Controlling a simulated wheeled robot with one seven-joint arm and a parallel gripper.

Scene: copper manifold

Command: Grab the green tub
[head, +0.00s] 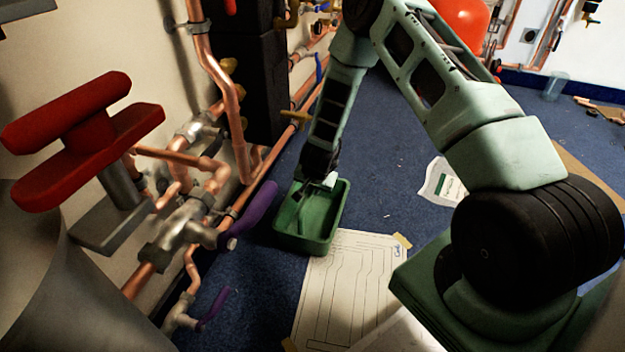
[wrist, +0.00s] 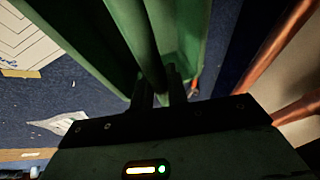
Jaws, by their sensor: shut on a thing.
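The green tub (head: 291,240) is an open rectangular box near the floor beside the copper pipes in the head view. It fills the top of the wrist view (wrist: 88,35). My gripper (head: 322,183) reaches down to the tub's far end. In the wrist view my gripper's dark fingers (wrist: 166,84) are shut on the tub's wall. The exact contact is dark and partly hidden. I cannot tell whether the tub is touching the floor.
Copper pipes (head: 237,110) with valves run along the wall at left, close to the tub. A red handle (head: 85,140) and a purple lever (head: 262,204) stick out there. A paper drawing (head: 345,285) lies on the blue carpet (head: 385,150). Open carpet lies beyond the tub.

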